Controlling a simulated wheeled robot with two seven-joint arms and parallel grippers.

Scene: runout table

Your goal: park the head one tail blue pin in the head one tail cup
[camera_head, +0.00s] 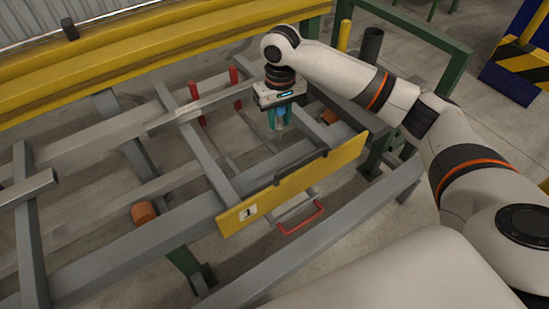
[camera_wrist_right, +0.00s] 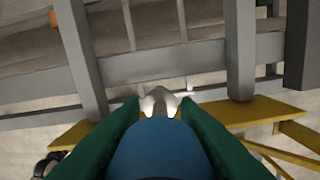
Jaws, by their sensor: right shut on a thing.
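My right gripper (camera_head: 279,121) hangs over the grey frame, behind the yellow plate marked 1. It is shut on the blue pin, whose rounded blue body (camera_wrist_right: 158,150) fills the space between the green fingers in the right wrist view. A pale metallic tip (camera_wrist_right: 158,101) shows beyond the blue body. In the head view the pin (camera_head: 277,118) is small and mostly covered by the fingers. I cannot make out for sure which thing is the head one tail cup. My left gripper is not in view.
The yellow plate (camera_head: 290,187) stands on the near side of the grey frame, with a red handle (camera_head: 301,218) below it. Red posts (camera_head: 235,88) stand left of the gripper. A dark cylinder (camera_head: 371,46) stands at the back right. Grey rails (camera_head: 110,250) cross the left side.

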